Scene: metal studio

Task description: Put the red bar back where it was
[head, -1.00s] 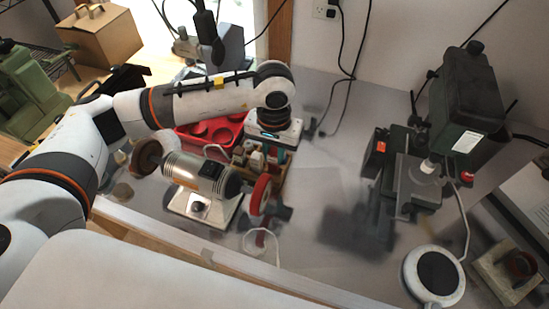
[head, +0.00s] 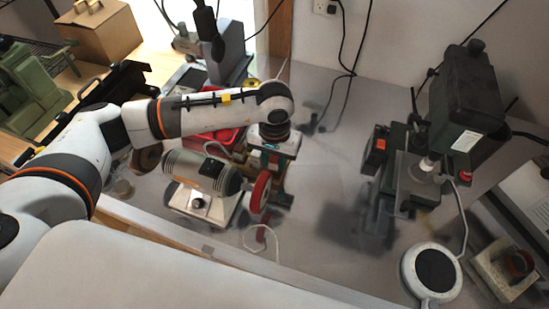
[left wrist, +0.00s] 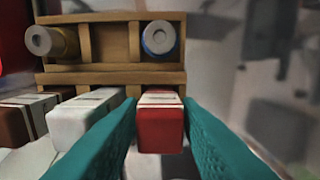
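The red bar (left wrist: 160,124) is between the two teal fingers of my left gripper (left wrist: 160,104) in the left wrist view. The fingers lie close against its two sides and appear shut on it. Its far end is at the front of a wooden rack (left wrist: 110,78), in line with a white bar (left wrist: 85,118) on its left. I cannot tell whether it rests on anything. In the head view the left gripper (head: 271,160) points down behind the bench grinder, its fingertips and the bar mostly hidden. My right gripper is not in view.
A bench grinder (head: 198,172) with a red wheel (head: 260,192) stands just in front of the gripper. A red bin (head: 208,146) is behind it to the left. A drill press (head: 465,100) and a round white device (head: 432,272) stand right. The middle bench is clear.

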